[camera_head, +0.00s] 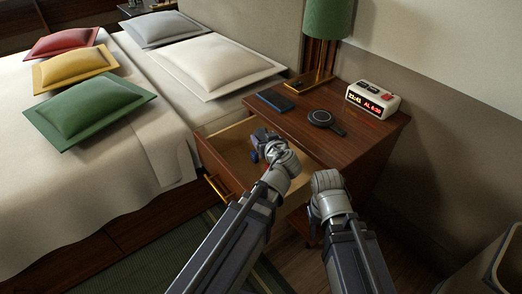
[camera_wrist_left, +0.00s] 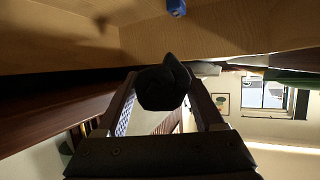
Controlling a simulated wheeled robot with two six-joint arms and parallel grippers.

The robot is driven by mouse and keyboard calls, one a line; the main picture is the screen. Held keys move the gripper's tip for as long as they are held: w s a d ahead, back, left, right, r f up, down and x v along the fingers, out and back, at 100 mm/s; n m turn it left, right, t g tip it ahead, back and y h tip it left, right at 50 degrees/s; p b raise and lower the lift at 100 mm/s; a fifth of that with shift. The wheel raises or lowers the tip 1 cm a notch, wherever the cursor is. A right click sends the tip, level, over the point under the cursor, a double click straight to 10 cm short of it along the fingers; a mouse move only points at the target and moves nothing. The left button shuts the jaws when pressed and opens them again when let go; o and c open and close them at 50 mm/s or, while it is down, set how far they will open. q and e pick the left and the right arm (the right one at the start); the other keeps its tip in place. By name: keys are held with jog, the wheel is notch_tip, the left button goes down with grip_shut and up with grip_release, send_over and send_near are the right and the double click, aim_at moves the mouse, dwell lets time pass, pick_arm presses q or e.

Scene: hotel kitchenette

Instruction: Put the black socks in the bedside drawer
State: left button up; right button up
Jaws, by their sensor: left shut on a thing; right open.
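The bedside drawer (camera_head: 238,147) is pulled open from the wooden nightstand, with a brass handle on its front. My left gripper (camera_head: 259,146) is over the open drawer. In the left wrist view it is shut on the black socks (camera_wrist_left: 163,86), a dark bundle between its fingers. The drawer's pale wooden inside (camera_wrist_left: 210,32) fills the top of that view, apart from the socks.
A small blue object (camera_wrist_left: 176,7) shows by the drawer's inside. The bed stands left; a bin (camera_head: 505,262) is at right.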

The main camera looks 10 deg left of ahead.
aim_at(262, 138)
pick_arm(q)
notch_tip(262, 138, down, 3)
jog(key=shift+f+b, duration=0.2)
jog(key=shift+b, duration=0.85)
pick_arm(e)
notch_tip(262, 138, down, 3)
jog(key=shift+f, duration=0.15)
pick_arm(q)
jog(key=shift+w+r, duration=0.1)
jog(key=shift+w+a, duration=0.2)
jog(key=shift+w, duration=0.15)
jog(key=shift+w+a, duration=0.3)
jog(key=shift+w, duration=0.3)
jog(key=shift+w+a, duration=0.3)
jog(key=shift+w, duration=0.25)
jog(key=shift+w+a+f+b, duration=0.25)
jog(key=shift+f+b, duration=0.15)
jog(key=shift+f, duration=0.1)
jog(key=shift+s+f, duration=0.1)
pick_arm(e)
jog(key=shift+f, duration=0.55)
pick_arm(q)
jog(key=shift+f, duration=0.1)
pick_arm(e)
jog(key=shift+f, duration=0.15)
pick_arm(q)
jog(key=shift+f+b, duration=0.4)
jog(key=shift+b, duration=0.2)
pick_arm(e)
jog(key=shift+f, duration=0.4)
